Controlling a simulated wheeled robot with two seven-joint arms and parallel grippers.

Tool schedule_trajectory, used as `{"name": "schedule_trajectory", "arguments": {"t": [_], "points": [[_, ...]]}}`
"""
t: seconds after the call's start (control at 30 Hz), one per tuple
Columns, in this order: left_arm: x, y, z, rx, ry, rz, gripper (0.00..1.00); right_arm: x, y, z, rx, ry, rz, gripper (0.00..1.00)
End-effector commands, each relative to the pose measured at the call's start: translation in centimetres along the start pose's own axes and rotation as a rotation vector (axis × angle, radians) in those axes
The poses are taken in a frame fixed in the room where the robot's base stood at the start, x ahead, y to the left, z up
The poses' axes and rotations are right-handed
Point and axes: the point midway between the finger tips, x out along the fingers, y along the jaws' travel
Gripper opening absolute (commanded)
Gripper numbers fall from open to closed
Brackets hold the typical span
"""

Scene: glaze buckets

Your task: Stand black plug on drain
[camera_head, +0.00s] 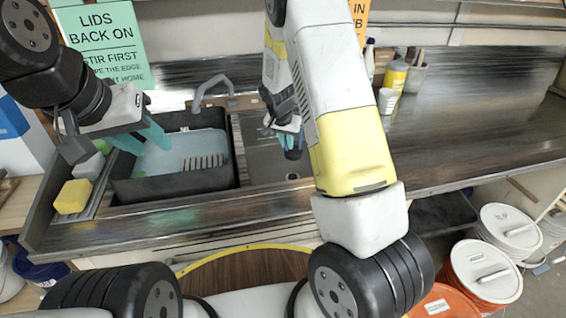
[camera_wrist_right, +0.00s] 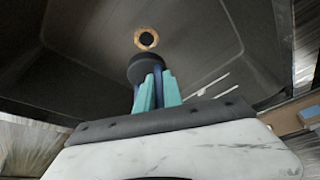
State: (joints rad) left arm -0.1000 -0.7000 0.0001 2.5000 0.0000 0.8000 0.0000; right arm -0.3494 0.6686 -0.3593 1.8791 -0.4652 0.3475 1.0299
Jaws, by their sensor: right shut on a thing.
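The black plug (camera_wrist_right: 147,67) is a dark round piece held between the teal fingertips of my right gripper (camera_wrist_right: 157,92) in the right wrist view. The drain (camera_wrist_right: 146,39) shows just beyond it as a dark hole with a tan ring in the basin floor. The plug appears apart from the drain; the exact height gap cannot be told. In the head view, my right gripper (camera_head: 291,143) is over the right-hand basin (camera_head: 262,158), and its arm hides part of that basin. My left gripper (camera_head: 142,139) is open and empty over the left-hand basin (camera_head: 175,186).
The left-hand basin holds pale water and a white rack (camera_head: 203,162). A yellow sponge (camera_head: 73,196) lies at the left edge. A yellow container (camera_head: 395,75) and a white bottle (camera_head: 388,100) stand behind. The right counter (camera_head: 480,115) is clear. Lidded buckets (camera_head: 483,270) stand below.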

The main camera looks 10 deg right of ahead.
Motion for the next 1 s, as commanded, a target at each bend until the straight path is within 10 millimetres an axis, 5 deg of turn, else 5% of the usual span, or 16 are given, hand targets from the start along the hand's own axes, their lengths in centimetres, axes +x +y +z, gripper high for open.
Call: {"name": "schedule_trajectory", "arguments": {"t": [0.4, 0.8, 1.0], "points": [[0.0, 0.0, 0.0, 0.000, 0.000, 0.000, 0.36, 5.9, 0.1, 2.0, 0.010, 0.006, 0.010, 0.00], [0.0, 0.0, 0.0, 0.000, 0.000, 0.000, 0.36, 9.9, 0.0, 3.6, 0.010, 0.007, 0.008, 0.00], [0.0, 0.0, 0.0, 0.000, 0.000, 0.000, 0.36, 10.2, 0.0, 3.6, 0.012, 0.009, 0.006, 0.00]]}}
